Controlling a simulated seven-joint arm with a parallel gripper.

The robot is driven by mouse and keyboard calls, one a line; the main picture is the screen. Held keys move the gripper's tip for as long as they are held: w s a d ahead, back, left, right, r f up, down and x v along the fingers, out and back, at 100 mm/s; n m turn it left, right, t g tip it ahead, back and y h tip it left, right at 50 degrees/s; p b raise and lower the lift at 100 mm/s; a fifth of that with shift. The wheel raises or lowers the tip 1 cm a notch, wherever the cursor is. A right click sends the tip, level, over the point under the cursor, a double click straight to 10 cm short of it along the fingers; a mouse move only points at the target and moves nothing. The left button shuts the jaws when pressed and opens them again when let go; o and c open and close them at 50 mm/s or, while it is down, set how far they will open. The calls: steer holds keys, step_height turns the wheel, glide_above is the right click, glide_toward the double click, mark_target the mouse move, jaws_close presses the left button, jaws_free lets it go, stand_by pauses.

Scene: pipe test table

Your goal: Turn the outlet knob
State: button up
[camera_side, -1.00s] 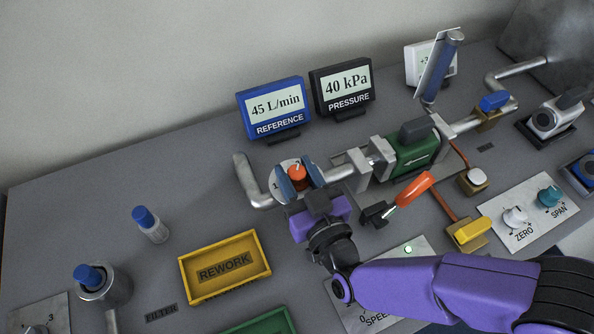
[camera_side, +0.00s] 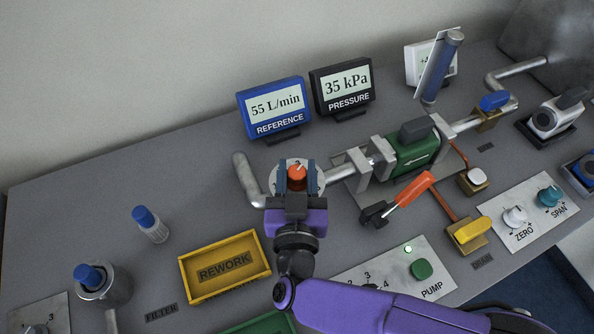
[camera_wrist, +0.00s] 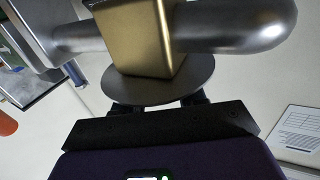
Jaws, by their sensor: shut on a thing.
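The outlet knob (camera_side: 297,171) is orange-red and sits on a round pale dial plate (camera_side: 276,185) on the bent grey pipe at the table's middle. My gripper (camera_side: 297,178) has one blue finger on each side of the knob and is shut on it. In the wrist view the knob is hidden behind the gripper body; a grey disc (camera_wrist: 150,90) and a brass block (camera_wrist: 145,40) on the pipe show just beyond it. The reference display (camera_side: 275,107) reads 55 L/min. The pressure display (camera_side: 344,88) reads 35 kPa.
A green pipe unit (camera_side: 405,157) and a red-orange lever (camera_side: 410,190) stand right of my gripper. A yellow REWORK tray (camera_side: 224,265) lies to the left. A PUMP panel (camera_side: 432,284) with a green button is at the lower right.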

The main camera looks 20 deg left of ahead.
mark_target(296, 183)
steer(key=o, duration=0.9)
steer(key=v, duration=0.4)
steer(key=shift+s, duration=0.2)
steer(key=shift+s+d+r, duration=0.1)
steer(key=shift+s+r, duration=0.05)
steer(key=shift+r, duration=1.6)
steer(key=shift+s+d+r, duration=0.1)
steer(key=shift+r, duration=1.65)
